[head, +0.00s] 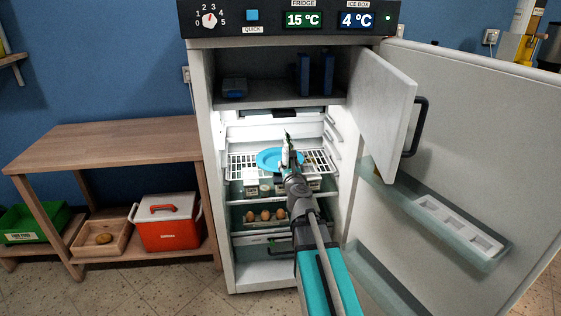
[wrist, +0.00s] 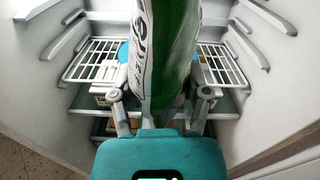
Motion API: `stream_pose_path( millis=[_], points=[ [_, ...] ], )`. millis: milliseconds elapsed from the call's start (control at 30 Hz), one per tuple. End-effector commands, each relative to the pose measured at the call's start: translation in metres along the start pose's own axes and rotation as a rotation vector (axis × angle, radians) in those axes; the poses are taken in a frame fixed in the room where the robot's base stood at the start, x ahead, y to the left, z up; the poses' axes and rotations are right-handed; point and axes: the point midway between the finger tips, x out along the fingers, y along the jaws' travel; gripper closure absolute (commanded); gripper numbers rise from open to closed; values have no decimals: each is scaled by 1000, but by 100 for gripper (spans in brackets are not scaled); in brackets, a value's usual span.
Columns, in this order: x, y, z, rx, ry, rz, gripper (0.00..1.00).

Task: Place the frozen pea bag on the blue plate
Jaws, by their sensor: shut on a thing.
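My gripper (wrist: 160,94) is shut on the frozen pea bag (wrist: 172,45), a green and white bag held upright between the two fingers. In the head view the bag (head: 286,150) shows as a narrow strip above my gripper (head: 289,171), inside the open fridge. The blue plate (head: 267,157) lies on the upper wire rack, behind the bag. In the wrist view only small edges of the plate (wrist: 123,52) show beside the bag, which hides most of it. I cannot tell whether the bag touches the plate.
The wire rack (head: 238,169) has white boxes (head: 251,181) below it and several eggs (head: 265,216) lower down. The fridge door (head: 470,150) and the smaller ice box door (head: 383,107) stand open at right. A wooden table (head: 110,143) with a red cooler (head: 166,225) stands at left.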

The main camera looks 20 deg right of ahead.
Motion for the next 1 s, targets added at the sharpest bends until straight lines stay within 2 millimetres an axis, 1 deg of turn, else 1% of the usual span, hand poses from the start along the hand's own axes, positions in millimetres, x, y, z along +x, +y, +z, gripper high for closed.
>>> stream_pose_path(
  millis=[267,467,767,1000],
  points=[
    [3,-1,0,0,0,-1,100],
    [20,-1,0,0,0,-2,100],
    [59,-2,0,-1,0,-2,100],
    [106,-2,0,0,0,-3,100]
  ],
)
